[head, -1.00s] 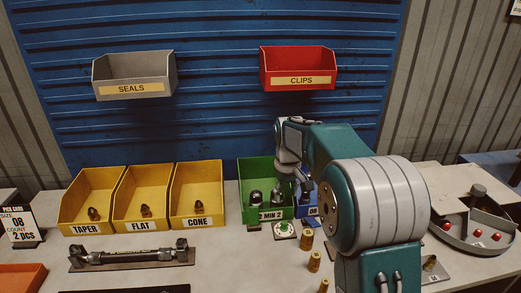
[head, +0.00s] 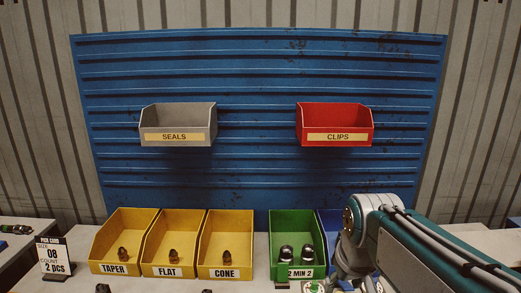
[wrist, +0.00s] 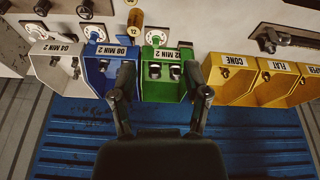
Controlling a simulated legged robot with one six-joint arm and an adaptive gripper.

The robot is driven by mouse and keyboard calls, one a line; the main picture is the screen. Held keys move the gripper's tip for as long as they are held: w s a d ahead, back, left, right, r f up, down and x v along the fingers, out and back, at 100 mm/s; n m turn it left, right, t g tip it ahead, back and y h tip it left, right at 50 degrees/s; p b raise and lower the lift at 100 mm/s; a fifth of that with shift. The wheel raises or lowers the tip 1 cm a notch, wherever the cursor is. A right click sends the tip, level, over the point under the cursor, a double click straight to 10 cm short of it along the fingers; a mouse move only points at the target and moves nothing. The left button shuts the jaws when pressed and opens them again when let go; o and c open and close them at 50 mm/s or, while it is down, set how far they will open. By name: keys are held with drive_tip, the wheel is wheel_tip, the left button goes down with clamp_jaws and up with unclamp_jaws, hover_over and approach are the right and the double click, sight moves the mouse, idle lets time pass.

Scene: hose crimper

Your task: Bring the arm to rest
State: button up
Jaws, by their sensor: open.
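My arm (head: 400,235) shows at the lower right of the head view, in front of the blue bin. In the wrist view my gripper (wrist: 162,88) is open, its two dark fingers spread with nothing between them. Its fingers overlap the view of the green bin (wrist: 165,93) and the blue bin (wrist: 101,88). I cannot tell from these frames how high it is above them. The lower part of the arm is cut off in the head view.
Yellow bins marked TAPER (head: 108,266), FLAT (head: 160,270) and CONE (head: 218,271) stand left of the green bin (head: 285,225). A grey SEALS bin (head: 160,145) and a red CLIPS bin (head: 316,144) hang on the blue panel (head: 255,80). A pick card (head: 54,256) stands at left.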

drive_tip(key=s+f+m+t, duration=0.1)
drive_tip(key=s+f+t, duration=0.1)
drive_tip(key=s, duration=1)
drive_tip(key=shift+f+m, duration=0.3)
drive_tip(key=shift+f, duration=0.1)
